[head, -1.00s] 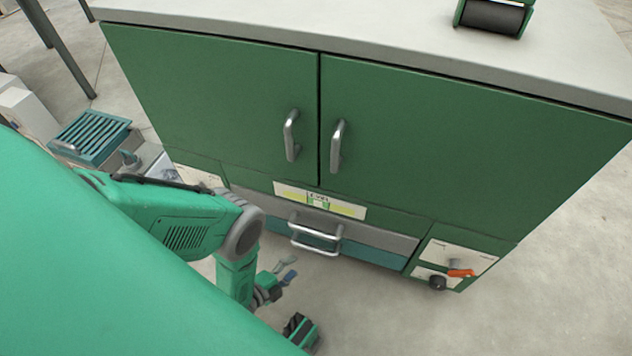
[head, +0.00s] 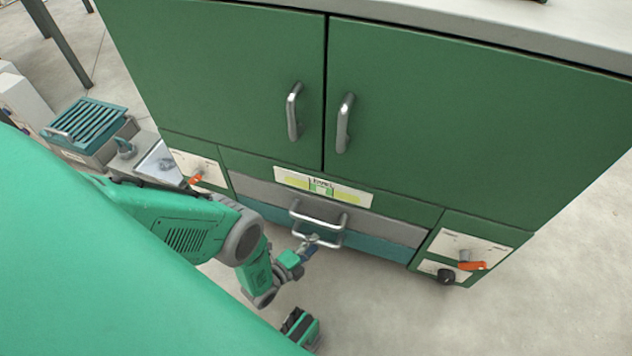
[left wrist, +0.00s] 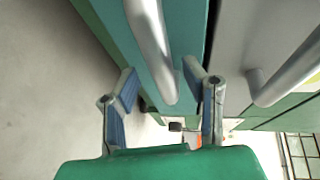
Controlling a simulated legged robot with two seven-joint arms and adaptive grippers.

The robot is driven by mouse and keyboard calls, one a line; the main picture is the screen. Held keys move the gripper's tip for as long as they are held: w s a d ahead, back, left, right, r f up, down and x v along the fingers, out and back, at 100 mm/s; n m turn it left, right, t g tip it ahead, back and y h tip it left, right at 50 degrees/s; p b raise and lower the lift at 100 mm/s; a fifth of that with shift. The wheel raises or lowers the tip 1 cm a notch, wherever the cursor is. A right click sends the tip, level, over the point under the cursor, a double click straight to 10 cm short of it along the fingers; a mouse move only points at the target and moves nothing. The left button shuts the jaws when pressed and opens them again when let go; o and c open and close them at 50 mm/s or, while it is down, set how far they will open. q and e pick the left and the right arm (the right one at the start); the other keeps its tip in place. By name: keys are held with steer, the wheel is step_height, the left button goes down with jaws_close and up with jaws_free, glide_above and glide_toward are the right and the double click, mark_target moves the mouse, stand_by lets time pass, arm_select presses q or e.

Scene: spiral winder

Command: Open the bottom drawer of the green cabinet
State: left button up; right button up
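The green cabinet (head: 440,120) has two drawers below its doors. The bottom drawer (head: 380,249) has a teal front and looks shut. Its silver bar handle (head: 331,243) is partly overlapped by my left gripper (head: 309,246). In the left wrist view, the open left fingers (left wrist: 163,88) stand on either side of the bottom drawer's handle (left wrist: 150,45), with a gap to each side. I cannot tell how deep the bar sits between them. The teal front (left wrist: 187,35) lies just beyond.
The grey upper drawer (head: 390,226) has its own handle (head: 318,215) close above. Two closed doors with upright handles (head: 344,122) are higher up. A panel with an orange knob (head: 472,266) is at the lower right. The floor in front (head: 390,310) is clear.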

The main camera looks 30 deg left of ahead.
arm_select(q)
steer(key=shift+w+d, duration=0.3)
steer(key=shift+w, duration=0.5)
steer(key=shift+a, duration=0.1)
jaws_close()
steer(key=shift+f, duration=0.1)
steer(key=shift+s, duration=0.1)
